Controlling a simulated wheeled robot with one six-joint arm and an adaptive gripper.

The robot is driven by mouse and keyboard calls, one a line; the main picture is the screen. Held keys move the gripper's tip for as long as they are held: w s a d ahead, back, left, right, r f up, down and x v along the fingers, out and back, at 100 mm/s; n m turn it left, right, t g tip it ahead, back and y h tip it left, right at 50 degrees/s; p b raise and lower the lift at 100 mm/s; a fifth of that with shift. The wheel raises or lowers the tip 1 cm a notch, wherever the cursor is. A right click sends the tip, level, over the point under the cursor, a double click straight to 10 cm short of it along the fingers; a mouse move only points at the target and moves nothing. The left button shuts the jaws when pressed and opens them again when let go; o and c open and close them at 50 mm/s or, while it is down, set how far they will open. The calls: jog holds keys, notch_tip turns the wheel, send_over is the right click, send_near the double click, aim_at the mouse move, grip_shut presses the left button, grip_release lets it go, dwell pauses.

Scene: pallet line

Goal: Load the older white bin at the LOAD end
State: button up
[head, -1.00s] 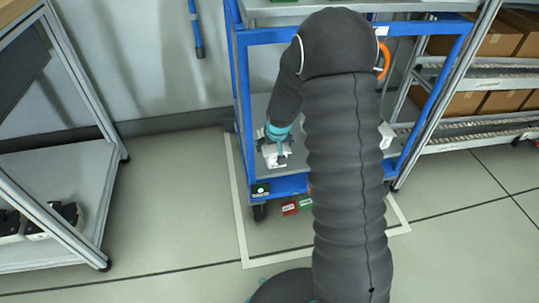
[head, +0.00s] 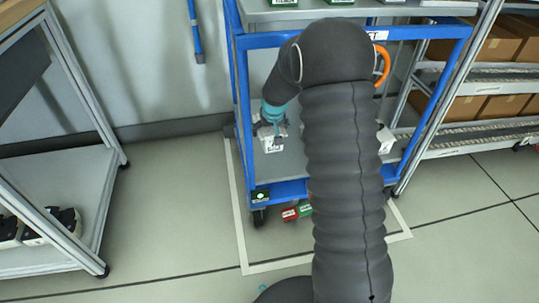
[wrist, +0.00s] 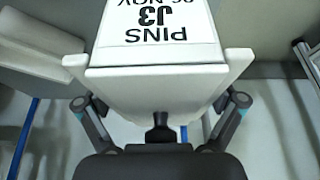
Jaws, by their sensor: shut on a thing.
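My gripper (head: 272,124) is at the left side of the blue cart's lower level, shut on a white bin (head: 271,145). In the wrist view my gripper (wrist: 161,102) has a finger at each side of this white bin (wrist: 155,80). Its label appears upside down and reads PINS, J3, with a date in NOV partly cut off at the top. Whether the bin touches the shelf is unclear. Another white bin (head: 385,138) shows partly at the right behind my arm. A white shape (wrist: 38,38), perhaps a bin, is at the left in the wrist view.
The blue cart (head: 244,110) has a grey upper shelf (head: 310,14) with green-labelled things at its back edge. A rack with cardboard boxes (head: 497,45) stands right. Grey frame shelving (head: 75,185) stands left, with clear floor between.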

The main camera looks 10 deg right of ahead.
notch_tip(320, 180, down, 9)
jog(key=shift+b, duration=0.45)
jog(key=shift+f, duration=0.15)
jog(key=o, duration=1.5)
jog(key=shift+c, duration=0.2)
